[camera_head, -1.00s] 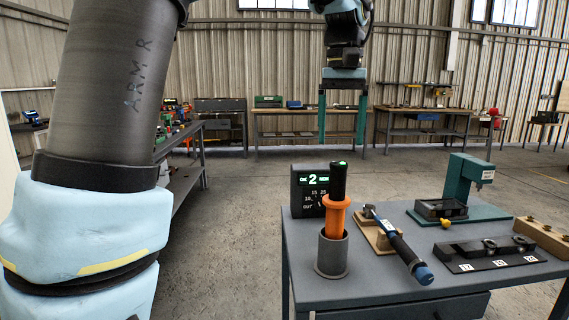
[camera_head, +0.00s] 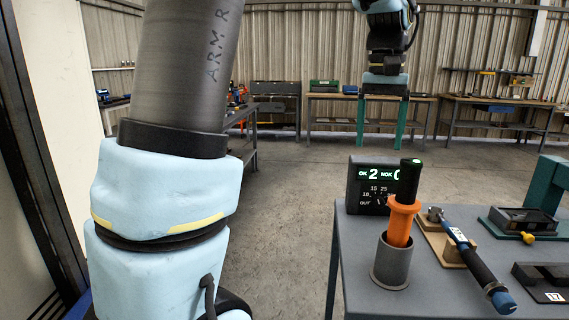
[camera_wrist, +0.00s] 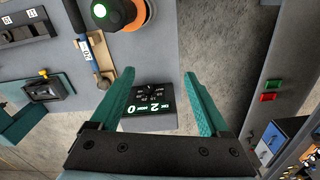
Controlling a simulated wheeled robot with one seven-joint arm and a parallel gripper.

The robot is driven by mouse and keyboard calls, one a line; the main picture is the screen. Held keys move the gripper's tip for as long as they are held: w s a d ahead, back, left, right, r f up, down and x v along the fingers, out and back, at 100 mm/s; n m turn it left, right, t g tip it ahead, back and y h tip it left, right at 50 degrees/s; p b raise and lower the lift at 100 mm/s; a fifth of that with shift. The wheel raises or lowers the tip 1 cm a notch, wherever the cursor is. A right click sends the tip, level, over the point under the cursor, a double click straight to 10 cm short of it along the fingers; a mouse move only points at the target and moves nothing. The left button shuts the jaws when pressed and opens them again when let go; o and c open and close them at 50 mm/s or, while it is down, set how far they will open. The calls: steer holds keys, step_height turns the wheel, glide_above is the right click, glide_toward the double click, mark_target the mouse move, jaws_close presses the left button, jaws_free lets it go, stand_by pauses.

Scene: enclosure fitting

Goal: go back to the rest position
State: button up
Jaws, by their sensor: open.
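My gripper (camera_head: 382,122) hangs fingers down at the upper right of the head view, in the air beyond the grey table (camera_head: 350,290). Its two green fingers are apart, with nothing between them. In the wrist view my gripper (camera_wrist: 160,82) is open too, and the black counter display (camera_wrist: 150,118) shows beyond and between the fingers, with lit digits. In the head view the display (camera_head: 372,186) stands at the table's far left corner.
An orange-collared black-handled tool (camera_head: 402,210) stands in a grey cup (camera_head: 390,265). A blue-ended wrench (camera_head: 475,260) lies on a wooden holder beside a black fixture (camera_head: 523,222). Workbenches (camera_head: 322,97) line the back wall. The floor (camera_head: 290,220) left of the table is clear.

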steer(key=a+f+n, duration=0.2)
steer(key=a+f, duration=0.9)
steer(key=a, duration=0.3)
steer(key=s+a+f+t, duration=0.1)
steer(key=s+a+f, duration=0.5)
steer(key=a, duration=0.5)
step_height(320, 180, down, 3)
steer(key=shift+a+r+n, duration=0.2)
steer(key=shift+a+n, duration=0.2)
